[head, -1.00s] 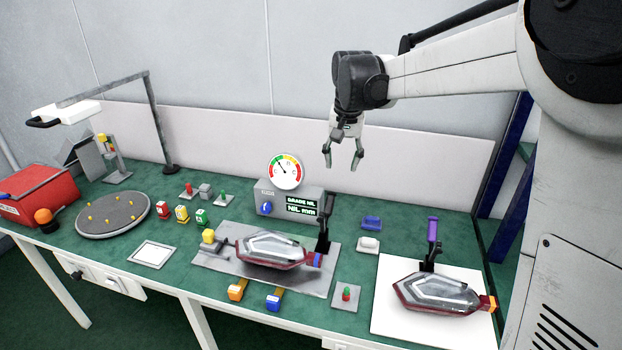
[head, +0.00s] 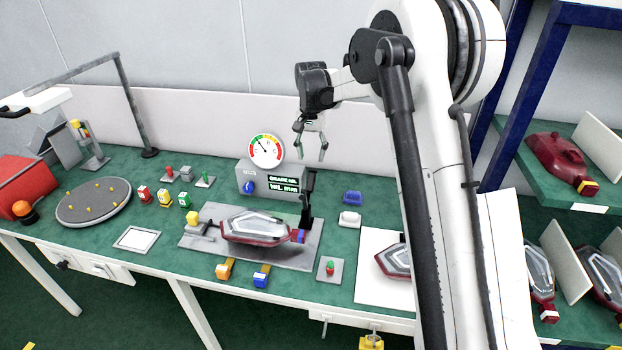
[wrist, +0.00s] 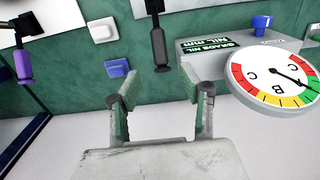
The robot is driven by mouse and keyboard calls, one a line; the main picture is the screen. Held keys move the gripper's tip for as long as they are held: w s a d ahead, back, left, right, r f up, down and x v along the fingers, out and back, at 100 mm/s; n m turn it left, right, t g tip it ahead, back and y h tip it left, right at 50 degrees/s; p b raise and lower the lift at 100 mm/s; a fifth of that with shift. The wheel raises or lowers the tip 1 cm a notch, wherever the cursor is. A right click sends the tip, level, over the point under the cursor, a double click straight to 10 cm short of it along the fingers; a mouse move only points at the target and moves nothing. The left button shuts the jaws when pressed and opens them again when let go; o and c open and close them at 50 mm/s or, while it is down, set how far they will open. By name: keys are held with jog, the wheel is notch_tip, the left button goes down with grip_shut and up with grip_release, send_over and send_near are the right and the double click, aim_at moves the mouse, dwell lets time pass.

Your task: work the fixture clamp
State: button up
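A tail lamp (head: 250,227) with a red rim and clear centre lies on a grey fixture plate (head: 305,258). A black upright clamp lever (head: 308,192) stands at the plate's right rear; its handle (wrist: 158,46) also shows in the wrist view. A small yellow-topped block (head: 193,218) is at the plate's left end. My gripper (head: 311,156) is open and empty, fingers pointing down, above the rear of the bench and apart from the lever. In the wrist view its two fingers (wrist: 162,88) are spread. A purple clamp handle (wrist: 22,67) shows at the left there.
A gauge box (head: 268,180) with a dial (head: 266,150) stands behind the fixture. A second lamp (head: 393,261) on a white board is partly hidden by my arm. Blue (head: 352,197) and white (head: 349,219) blocks lie right of the lever. Shelves with lamps stand at the far right.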

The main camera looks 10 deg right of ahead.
aim_at(311, 177)
notch_tip(311, 177, down, 10)
jog(key=shift+r, duration=0.1)
jog(key=shift+c, duration=0.3)
grip_shut()
